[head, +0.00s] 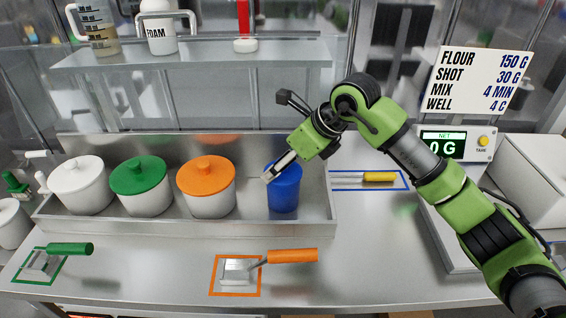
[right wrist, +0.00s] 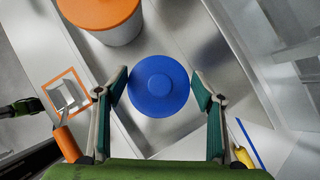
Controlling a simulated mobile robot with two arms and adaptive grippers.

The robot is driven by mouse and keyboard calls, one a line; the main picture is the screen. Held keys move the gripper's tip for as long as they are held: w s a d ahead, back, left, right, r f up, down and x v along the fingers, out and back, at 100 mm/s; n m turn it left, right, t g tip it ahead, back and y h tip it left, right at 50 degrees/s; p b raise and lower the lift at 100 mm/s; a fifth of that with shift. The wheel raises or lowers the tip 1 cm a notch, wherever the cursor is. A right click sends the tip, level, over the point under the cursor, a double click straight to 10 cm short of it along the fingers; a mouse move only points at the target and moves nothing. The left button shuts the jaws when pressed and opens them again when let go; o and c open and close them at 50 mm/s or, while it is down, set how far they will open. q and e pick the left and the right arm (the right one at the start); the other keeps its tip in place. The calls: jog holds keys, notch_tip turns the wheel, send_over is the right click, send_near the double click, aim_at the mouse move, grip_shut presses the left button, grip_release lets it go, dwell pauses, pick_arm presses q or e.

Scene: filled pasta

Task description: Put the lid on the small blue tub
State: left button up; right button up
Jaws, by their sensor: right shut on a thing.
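The small blue tub (head: 284,194) stands at the right end of the metal tray, its top partly hidden by my right gripper. My right gripper (head: 270,177) reaches in from the right at the tub's upper edge. In the right wrist view my right gripper's fingers (right wrist: 160,88) stand on either side of the round blue lid (right wrist: 158,86) with its central knob. The gripper is shut on the lid. The lid appears over the tub; I cannot tell whether it is seated. My left gripper does not show in the head view.
The metal tray (head: 120,230) also holds white-, green- and orange-lidded tubs; the orange-lidded tub (head: 207,190) is closest. An orange-handled scraper (head: 290,256) lies in front, a yellow-handled tool (head: 378,177) to the right. A scale display (head: 455,144) stands at right. The front right counter is clear.

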jog(key=o, duration=1.1)
jog(key=shift+c, duration=0.2)
jog(key=o, duration=0.5)
jog(key=shift+c, duration=0.2)
jog(key=shift+r, duration=0.15)
jog(key=shift+r+p, duration=1.65)
jog(key=shift+r, duration=1.75)
